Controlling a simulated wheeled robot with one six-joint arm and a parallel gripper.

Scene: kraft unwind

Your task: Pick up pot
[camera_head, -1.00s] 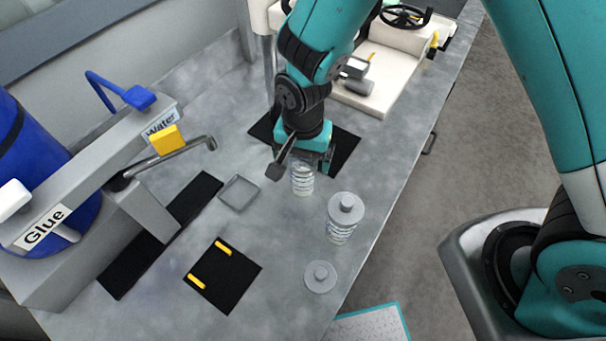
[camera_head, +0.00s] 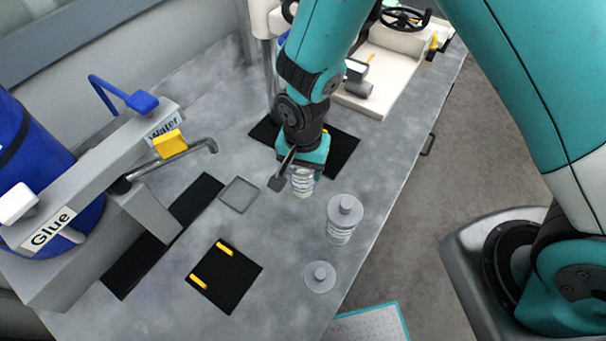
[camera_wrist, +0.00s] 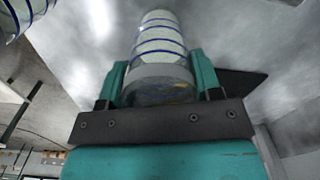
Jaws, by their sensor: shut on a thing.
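The pot is a clear ribbed jar (camera_head: 302,183) held below my gripper (camera_head: 303,166) in the head view. In the wrist view the pot (camera_wrist: 160,50) shows blue rings and a grey band, and it sits between the two teal fingers of my gripper (camera_wrist: 160,88). My gripper is shut on the pot. The head view does not clearly show whether the pot's bottom touches the table. A second jar with a grey lid (camera_head: 341,218) stands upright to the right, apart from my gripper.
A loose grey lid (camera_head: 320,277) lies near the table's front edge. A small square tray (camera_head: 239,195) and a black mat with yellow bars (camera_head: 226,276) lie to the left. Black mat (camera_head: 343,150) lies behind my gripper.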

